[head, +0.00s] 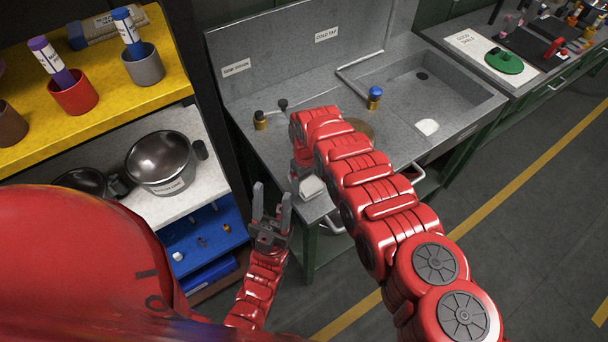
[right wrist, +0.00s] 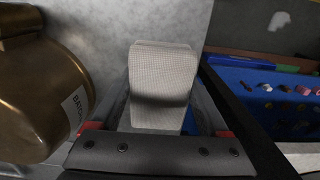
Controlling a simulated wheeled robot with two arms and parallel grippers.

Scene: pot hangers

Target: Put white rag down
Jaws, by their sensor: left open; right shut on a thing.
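The white rag (head: 312,187) is at the front left edge of the grey sink counter (head: 285,140), partly hidden by my right arm. In the right wrist view the rag (right wrist: 161,75) is a folded, textured pad between the fingers. My right gripper (head: 300,173) is shut on it, low over the counter; I cannot tell whether the rag touches the surface. My left gripper (head: 271,205) is open and empty, in front of the counter's left end.
A brass pot (right wrist: 40,90) stands left of the rag in the right wrist view. A blue-topped tap (head: 375,97) and sink basin (head: 420,85) are at right. Shelves (head: 110,70) with cups and a steel pot (head: 160,160) are left.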

